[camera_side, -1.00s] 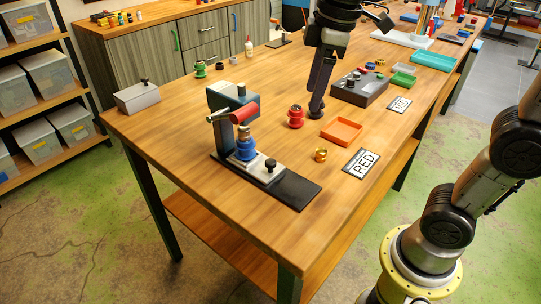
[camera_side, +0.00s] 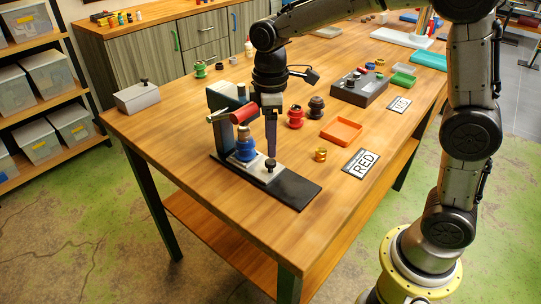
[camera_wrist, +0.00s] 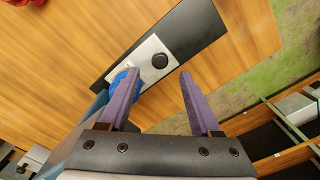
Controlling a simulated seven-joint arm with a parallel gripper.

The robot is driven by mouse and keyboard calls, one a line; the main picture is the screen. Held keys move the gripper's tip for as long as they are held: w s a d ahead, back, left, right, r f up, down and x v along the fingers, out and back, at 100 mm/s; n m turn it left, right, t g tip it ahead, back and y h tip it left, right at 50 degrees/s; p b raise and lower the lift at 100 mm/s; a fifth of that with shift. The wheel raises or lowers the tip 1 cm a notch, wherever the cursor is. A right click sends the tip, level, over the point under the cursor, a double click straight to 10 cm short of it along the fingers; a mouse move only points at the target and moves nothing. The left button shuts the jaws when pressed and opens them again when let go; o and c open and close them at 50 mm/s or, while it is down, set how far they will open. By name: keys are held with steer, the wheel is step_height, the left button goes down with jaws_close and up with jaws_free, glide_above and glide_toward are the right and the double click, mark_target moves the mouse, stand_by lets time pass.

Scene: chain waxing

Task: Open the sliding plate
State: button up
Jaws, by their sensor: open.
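The sliding plate (camera_side: 257,174) is a silver plate on a long black base (camera_side: 297,191), with a black knob (camera_side: 270,164) on its right end. A blue part (camera_side: 243,150) sits at the plate's left end under the press. In the wrist view the silver plate (camera_wrist: 148,51) and round black knob (camera_wrist: 160,60) lie just beyond the fingertips. My gripper (camera_side: 271,153) is above the knob, fingers pointing down; in the wrist view my gripper (camera_wrist: 158,75) is open and empty, with the knob lying between the lines of its purple fingers. I cannot tell the exact height gap.
The press has a red handle (camera_side: 243,113) close to the left of my gripper. A red part (camera_side: 296,117), a dark part (camera_side: 316,107), a brass part (camera_side: 320,155) and an orange tray (camera_side: 341,131) stand to the right.

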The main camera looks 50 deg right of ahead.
mark_target(270, 161)
step_height(270, 161, down, 6)
steer(key=shift+r, duration=0.15)
stand_by(0.3)
jaws_close()
steer(key=shift+r, duration=0.1)
stand_by(1.2)
